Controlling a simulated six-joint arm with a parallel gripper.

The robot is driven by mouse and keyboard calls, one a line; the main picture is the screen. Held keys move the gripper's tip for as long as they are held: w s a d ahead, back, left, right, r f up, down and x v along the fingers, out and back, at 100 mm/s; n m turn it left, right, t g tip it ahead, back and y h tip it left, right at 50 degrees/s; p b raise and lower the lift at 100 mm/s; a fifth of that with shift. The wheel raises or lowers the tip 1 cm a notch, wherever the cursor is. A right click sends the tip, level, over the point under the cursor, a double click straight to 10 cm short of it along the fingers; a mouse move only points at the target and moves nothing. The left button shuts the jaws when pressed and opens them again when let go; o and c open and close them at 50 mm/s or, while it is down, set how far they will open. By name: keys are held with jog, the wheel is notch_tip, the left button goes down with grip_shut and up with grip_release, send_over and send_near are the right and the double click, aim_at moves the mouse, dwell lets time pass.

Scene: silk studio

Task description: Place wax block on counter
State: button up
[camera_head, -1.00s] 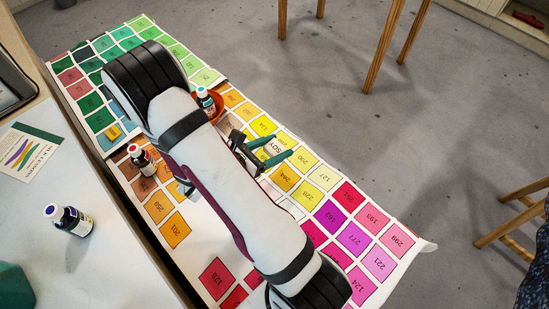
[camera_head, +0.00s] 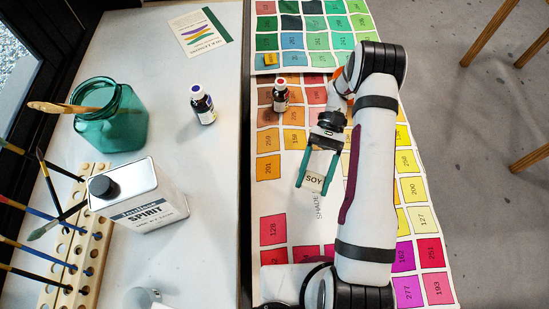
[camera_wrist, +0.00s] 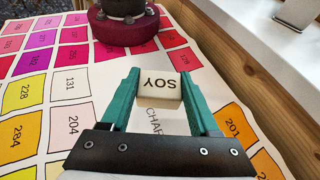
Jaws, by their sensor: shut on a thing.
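The wax block is a small cream block marked SOY (camera_head: 314,182). My gripper (camera_head: 315,181) is shut on it, with a green finger on each side, over the colour chart. In the wrist view the wax block (camera_wrist: 160,91) sits between the two green fingertips (camera_wrist: 159,92), its lettering upside down. I cannot tell how high it is above the chart. The counter (camera_head: 215,165) is the pale surface left of the chart in the head view.
On the counter stand a blue-capped bottle (camera_head: 203,105), a teal glass jar (camera_head: 110,115), a spirit can (camera_head: 138,197) and a wooden brush rack (camera_head: 80,255). A card (camera_head: 200,32) lies at the back. A red-capped bottle (camera_head: 281,94) stands on the colour chart (camera_head: 285,225).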

jog(key=w+a+m+t+y, duration=0.1)
jog(key=w+a, duration=0.1)
jog(key=w+a+m+t+y, duration=0.1)
jog(key=w+a+m+y, duration=0.1)
jog(key=w+a+r+m+t+y, duration=0.1)
jog(key=w+a+m+y, duration=0.1)
jog(key=shift+a+t, duration=0.1)
jog(key=shift+t, duration=0.3)
jog(key=w+a+r+m+t+y, duration=0.1)
jog(key=w+a+r+m+t, duration=0.3)
jog(key=w, duration=0.4)
jog(key=w+a+r+m+t+y, duration=0.1)
jog(key=w+r+m+t, duration=0.45)
jog(key=w, duration=0.25)
jog(key=w+a+r+m+t, duration=0.3)
jog(key=w+r+m+t, duration=0.15)
jog(key=w, duration=0.25)
jog(key=n, duration=0.1)
send_over(211, 77)
notch_tip(211, 77, down, 6)
jog(key=shift+d+f, duration=0.1)
jog(key=shift+f, duration=0.05)
notch_tip(211, 77, down, 4)
jog(key=shift+f, duration=0.1)
jog(key=o, duration=1.4)
jog(key=shift+c, duration=0.2)
